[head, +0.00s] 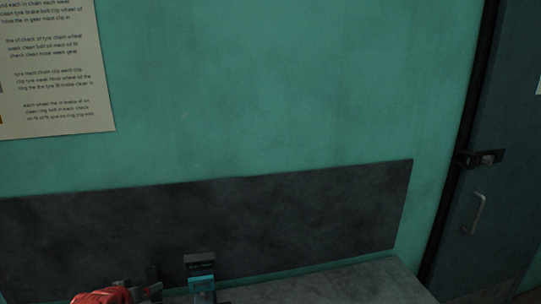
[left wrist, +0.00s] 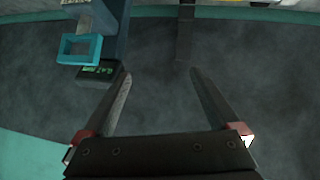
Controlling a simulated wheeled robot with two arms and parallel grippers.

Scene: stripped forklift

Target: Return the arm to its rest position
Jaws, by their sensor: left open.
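My left gripper (left wrist: 160,82) is open in the left wrist view, with two dark fingers spread apart and nothing between them. It also shows at the bottom edge of the head view (head: 152,283), beside a red part that looks like my arm; most of the arm is cut off below the frame. My right arm and gripper are in neither view.
A device with a teal frame (head: 202,285) stands right of the gripper in the head view; its teal frame (left wrist: 80,48) and green display are near the left finger in the wrist view. A grey bench top (head: 350,283) lies clear at right. A door handle (head: 477,213) is far right.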

